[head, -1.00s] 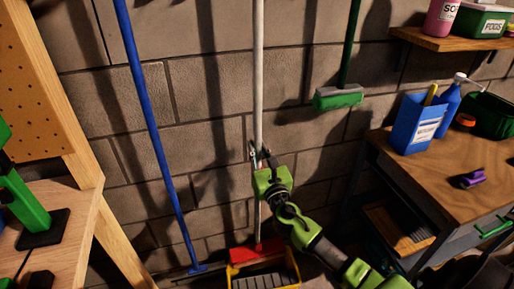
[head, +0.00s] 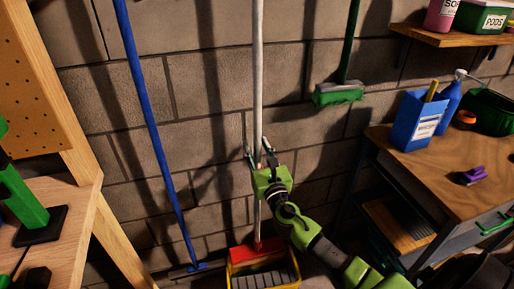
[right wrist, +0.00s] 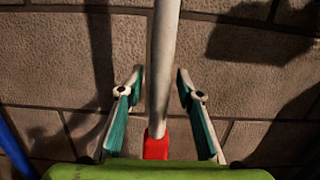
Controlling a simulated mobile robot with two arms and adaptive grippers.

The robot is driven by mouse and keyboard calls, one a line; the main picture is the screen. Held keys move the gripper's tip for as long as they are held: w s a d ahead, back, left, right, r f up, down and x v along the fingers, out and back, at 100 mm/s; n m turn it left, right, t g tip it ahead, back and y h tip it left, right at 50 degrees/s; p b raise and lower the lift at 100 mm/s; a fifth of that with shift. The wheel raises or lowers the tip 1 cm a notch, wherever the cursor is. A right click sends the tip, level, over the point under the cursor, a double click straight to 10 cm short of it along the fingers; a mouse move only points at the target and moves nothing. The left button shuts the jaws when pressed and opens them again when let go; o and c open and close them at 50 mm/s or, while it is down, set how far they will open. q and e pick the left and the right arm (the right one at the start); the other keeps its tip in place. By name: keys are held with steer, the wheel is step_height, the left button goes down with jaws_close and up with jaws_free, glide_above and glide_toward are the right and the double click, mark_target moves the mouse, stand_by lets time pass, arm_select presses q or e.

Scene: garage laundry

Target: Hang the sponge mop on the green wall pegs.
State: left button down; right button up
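A mop with a long pale handle (head: 258,70) and a red head part (head: 257,246) stands upright against the block wall, its lower end at a yellow bucket. I cannot tell whether its head has a sponge. My right gripper (head: 258,150) is at the handle's lower half. In the right wrist view its open fingers (right wrist: 160,85) stand on either side of the handle (right wrist: 163,60), with gaps on both sides; the red part (right wrist: 155,146) shows below. No green wall pegs can be made out.
The yellow bucket (head: 264,280) stands on the floor. A blue-handled tool (head: 150,125) leans left; a green-headed brush (head: 338,93) hangs right. A wooden workbench (head: 82,200) is at left. A table (head: 440,180) with a blue box (head: 418,122) is at right, below a shelf (head: 440,36).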

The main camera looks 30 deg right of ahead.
steer(key=v, duration=1.2)
